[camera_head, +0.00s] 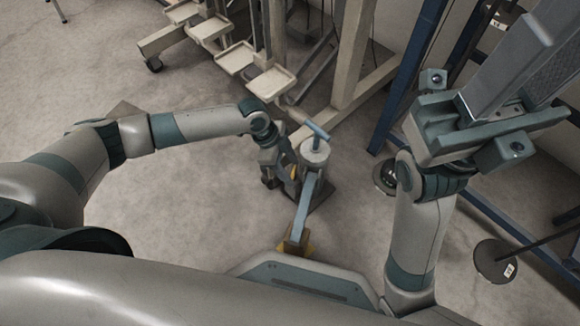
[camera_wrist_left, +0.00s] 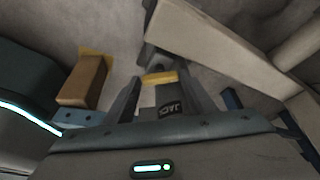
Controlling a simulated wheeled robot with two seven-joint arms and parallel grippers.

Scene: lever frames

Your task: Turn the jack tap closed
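The jack (camera_head: 315,160) stands on the floor in the middle of the head view, with a grey cylinder, a blue T-bar on top and a blue lever. A yellow tap (camera_wrist_left: 160,78) shows in the wrist view beside a dark label lettered "JAC". My left gripper (camera_head: 284,172) is at the jack's left side. In the wrist view its fingers (camera_wrist_left: 163,85) stand apart, one on each side of the yellow tap; contact cannot be told. My right gripper (camera_head: 520,80) is raised at the upper right, away from the jack; its finger gap is unclear.
A beige frame (camera_head: 350,60) with small trays (camera_head: 270,82) rises behind the jack. A blue rack post (camera_head: 408,80) and round weights (camera_head: 497,260) are on the right. A brown block (camera_wrist_left: 82,82) shows left in the wrist view.

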